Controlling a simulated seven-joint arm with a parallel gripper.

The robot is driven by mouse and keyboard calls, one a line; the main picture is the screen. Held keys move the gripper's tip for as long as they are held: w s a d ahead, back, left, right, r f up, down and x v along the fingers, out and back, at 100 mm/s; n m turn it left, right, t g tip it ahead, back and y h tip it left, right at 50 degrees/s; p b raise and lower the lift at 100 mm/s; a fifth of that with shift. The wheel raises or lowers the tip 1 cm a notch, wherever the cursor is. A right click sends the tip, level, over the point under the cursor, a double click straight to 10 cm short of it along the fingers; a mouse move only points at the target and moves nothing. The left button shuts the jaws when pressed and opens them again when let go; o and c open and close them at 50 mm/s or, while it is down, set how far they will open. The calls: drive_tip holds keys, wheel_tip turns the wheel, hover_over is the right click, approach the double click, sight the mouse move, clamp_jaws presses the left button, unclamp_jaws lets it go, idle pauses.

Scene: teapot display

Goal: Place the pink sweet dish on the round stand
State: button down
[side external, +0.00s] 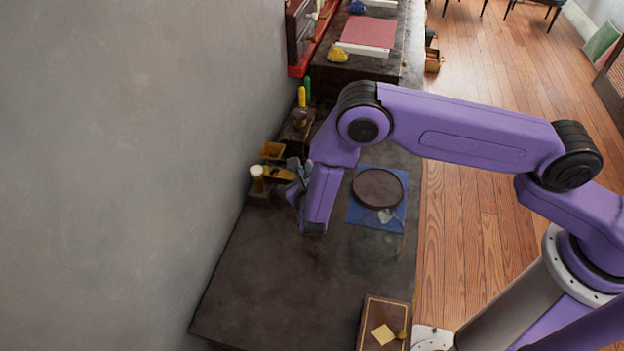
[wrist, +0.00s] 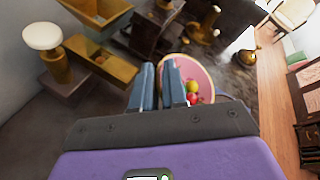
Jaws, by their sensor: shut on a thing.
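The pink sweet dish (wrist: 203,72) shows in the wrist view, just right of my fingers, with several small coloured sweets (wrist: 193,92) in it. My gripper (wrist: 160,72) is shut on the dish's rim, and the fingers hide part of it. In the side view my gripper (side external: 294,190) is over the table's wall side, left of the round stand, and I cannot make out the dish there. The round stand (side external: 378,188) is a dark brown disc on a blue cloth (side external: 360,215).
A cream-topped wooden object (side external: 257,178) and a yellow-brown box (side external: 272,150) stand by the wall. They also show at the wrist view's upper left. A small clear object (side external: 386,215) lies at the stand's front edge. A book-like box (side external: 372,325) is at the table's near right.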

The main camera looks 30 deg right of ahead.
drive_tip(key=shift+d+r, duration=0.2)
drive_tip(key=shift+d, duration=0.05)
drive_tip(key=s+d+f+m+g+h, duration=0.1)
drive_tip(key=s+d+m+g+h, duration=0.4)
drive_tip(key=d, duration=0.7)
drive_tip(key=s+d+m+g+h, duration=0.3)
drive_tip(key=s+d+m+g, duration=0.35)
drive_tip(key=d, duration=0.65)
drive_tip(key=s+d+r+m+g+y, duration=0.1)
drive_tip(key=s+m+g+y, duration=0.3)
drive_tip(key=s+m+g, duration=0.4)
drive_tip(key=s+d+r+m+g+y, duration=0.2)
drive_tip(key=s+m+g+y, duration=0.35)
drive_tip(key=s, duration=0.45)
drive_tip(key=s+a+r+m+y, duration=0.2)
drive_tip(key=s+a+m+y, duration=0.2)
drive_tip(key=a+m+y, duration=0.35)
drive_tip(key=m+t+y, duration=1)
drive_tip(key=m+t, duration=0.7)
drive_tip(key=m, duration=0.2)
hover_over(389, 196)
drive_tip(key=s, duration=0.1)
wheel_tip(389, 196, down, 7)
drive_tip(key=shift+s+r, duration=0.1)
drive_tip(key=shift+w+f, duration=0.5)
drive_tip(key=shift+f, duration=0.1)
drive_tip(key=shift+w+f, duration=0.15)
drive_tip(key=shift+f, duration=1.5)
